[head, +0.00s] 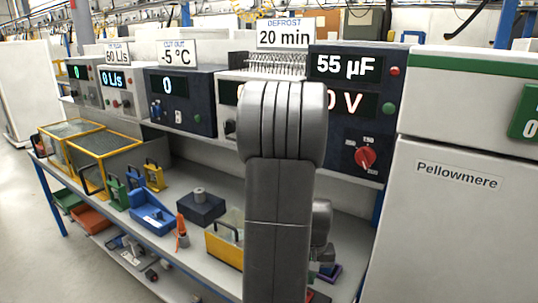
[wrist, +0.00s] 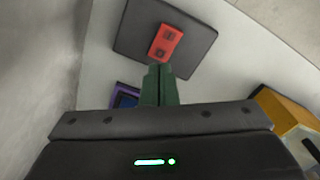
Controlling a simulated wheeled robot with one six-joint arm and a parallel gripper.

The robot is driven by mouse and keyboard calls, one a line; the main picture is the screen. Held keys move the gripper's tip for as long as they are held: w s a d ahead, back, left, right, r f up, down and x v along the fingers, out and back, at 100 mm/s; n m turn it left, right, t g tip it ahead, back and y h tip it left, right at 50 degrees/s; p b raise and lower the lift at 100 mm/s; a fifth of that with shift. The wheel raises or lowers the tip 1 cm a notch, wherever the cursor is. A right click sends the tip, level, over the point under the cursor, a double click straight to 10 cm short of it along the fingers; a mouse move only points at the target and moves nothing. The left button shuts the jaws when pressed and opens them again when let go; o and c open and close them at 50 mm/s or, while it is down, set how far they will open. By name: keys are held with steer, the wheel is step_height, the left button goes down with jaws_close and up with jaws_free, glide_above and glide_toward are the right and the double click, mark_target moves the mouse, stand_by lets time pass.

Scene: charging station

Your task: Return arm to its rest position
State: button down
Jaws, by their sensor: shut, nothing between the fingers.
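My gripper (wrist: 160,82) shows in the wrist view with its two green fingers together and nothing between them. It hangs over the light bench top (wrist: 101,72), its tips pointing toward a dark pad (wrist: 190,38) with a red block (wrist: 166,43) on it. The gap between the tips and the pad is hard to judge. In the head view my grey arm stands upright in front of the bench and hides part of it; the gripper itself is hidden there.
A purple-edged item (wrist: 124,97) lies left of the fingers and a yellow box (wrist: 283,112) to the right. On the bench are a blue bin (head: 152,212), a dark block (head: 201,207) and an orange-handled tool (head: 182,232). A Pellowmere cabinet (head: 450,230) stands at right.

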step_height(320, 180, down, 5)
steer(key=b, duration=0.2)
steer(key=shift+r+b, duration=0.2)
steer(key=shift+b, duration=0.2)
steer(key=shift+r, duration=0.1)
steer(key=shift+r, duration=0.1)
